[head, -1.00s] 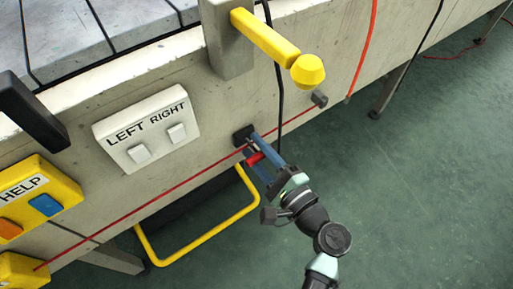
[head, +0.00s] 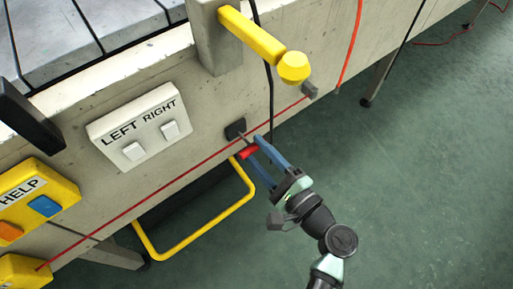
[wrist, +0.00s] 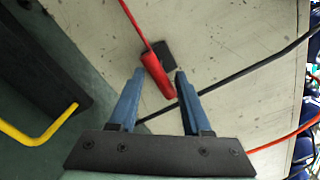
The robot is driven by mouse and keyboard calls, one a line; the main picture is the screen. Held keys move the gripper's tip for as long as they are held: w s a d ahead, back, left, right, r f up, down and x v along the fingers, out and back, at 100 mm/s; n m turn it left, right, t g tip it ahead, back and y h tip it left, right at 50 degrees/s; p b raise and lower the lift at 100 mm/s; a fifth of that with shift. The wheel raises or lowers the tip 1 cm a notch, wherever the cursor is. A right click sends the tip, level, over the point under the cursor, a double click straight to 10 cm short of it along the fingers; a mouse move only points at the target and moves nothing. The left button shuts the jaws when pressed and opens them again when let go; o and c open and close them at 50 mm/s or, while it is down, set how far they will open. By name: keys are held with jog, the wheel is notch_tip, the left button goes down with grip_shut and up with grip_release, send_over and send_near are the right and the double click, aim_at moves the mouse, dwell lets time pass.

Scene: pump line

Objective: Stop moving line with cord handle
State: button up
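The red cord handle (head: 248,153) is a short red cylinder in front of the wall below a small black block (head: 235,129). It also shows in the wrist view (wrist: 157,75), with a thin red cord at its upper end. My gripper (head: 252,150) has two blue fingers apart, pointing at the wall. In the wrist view my gripper (wrist: 160,75) is open and the handle shows in the gap between the fingertips. I see no clear contact. A taut red cord (head: 140,203) runs along the wall from a yellow box (head: 22,272) to a grey bracket (head: 309,90).
A yellow lever (head: 255,36) juts out above. A yellow tube frame (head: 205,222) sits below left. A LEFT/RIGHT switch plate (head: 145,127) and a HELP box (head: 38,195) are on the wall. A black cable (head: 271,100) hangs close by.

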jog(key=shift+o, duration=1.2)
jog(key=p+v, duration=0.4)
jog(key=v, duration=0.9)
